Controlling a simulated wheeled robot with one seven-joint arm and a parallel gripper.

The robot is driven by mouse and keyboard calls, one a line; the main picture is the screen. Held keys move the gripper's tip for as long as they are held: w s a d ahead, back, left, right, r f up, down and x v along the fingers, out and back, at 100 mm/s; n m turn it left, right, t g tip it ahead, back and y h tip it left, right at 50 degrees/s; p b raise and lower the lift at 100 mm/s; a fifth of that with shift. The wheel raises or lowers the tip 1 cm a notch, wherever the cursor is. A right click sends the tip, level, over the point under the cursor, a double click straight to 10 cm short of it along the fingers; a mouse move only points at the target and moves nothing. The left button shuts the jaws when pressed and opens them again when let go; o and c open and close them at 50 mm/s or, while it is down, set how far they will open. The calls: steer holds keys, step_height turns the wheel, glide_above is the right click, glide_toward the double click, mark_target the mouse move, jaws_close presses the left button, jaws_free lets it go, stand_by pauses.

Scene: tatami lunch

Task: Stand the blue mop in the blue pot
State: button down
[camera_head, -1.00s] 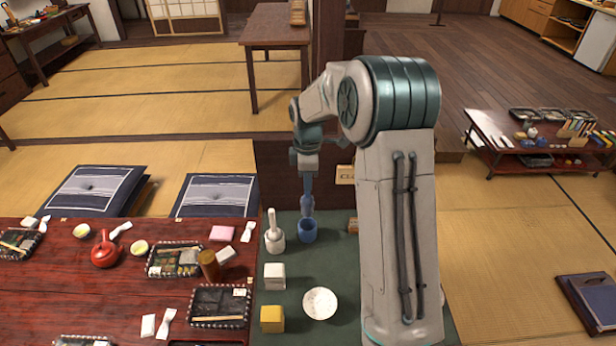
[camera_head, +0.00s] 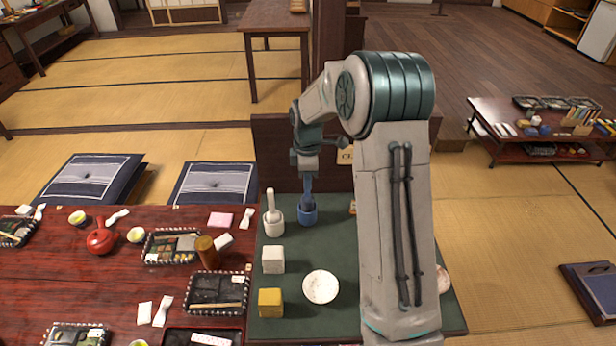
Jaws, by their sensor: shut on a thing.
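The blue pot (camera_head: 307,218) stands on the dark green mat (camera_head: 335,245), near its back edge. My gripper (camera_head: 308,188) points straight down over the pot and is shut on the blue mop (camera_head: 307,203). The mop is upright. Its lower end is inside the pot's mouth and hidden by the pot's wall. I cannot tell whether it touches the bottom.
A white pot with a white mop (camera_head: 273,218) stands close to the left of the blue pot. A white cube (camera_head: 273,260), a yellow cube (camera_head: 270,302) and a pale round plate (camera_head: 320,287) lie nearer. My arm hides the mat's right part.

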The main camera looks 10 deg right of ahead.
steer(key=shift+f, duration=0.15)
steer(key=c, duration=1.3)
jaws_free()
step_height(320, 180, up, 14)
steer(key=shift+f+b, duration=0.1)
steer(key=shift+b, duration=0.4)
steer(key=s+r+m+t, duration=0.3)
steer(key=s+m, duration=0.5)
steer(key=s, duration=0.8)
steer(key=s+f+m, duration=0.1)
steer(key=s+m, duration=0.1)
steer(key=s, duration=0.2)
steer(key=s+f+m, duration=0.1)
steer(key=s+m, duration=0.2)
steer(key=s, duration=0.2)
steer(key=s+f+m, duration=0.1)
steer(key=s+m, duration=0.1)
steer(key=s, duration=0.3)
steer(key=shift+m, duration=0.4)
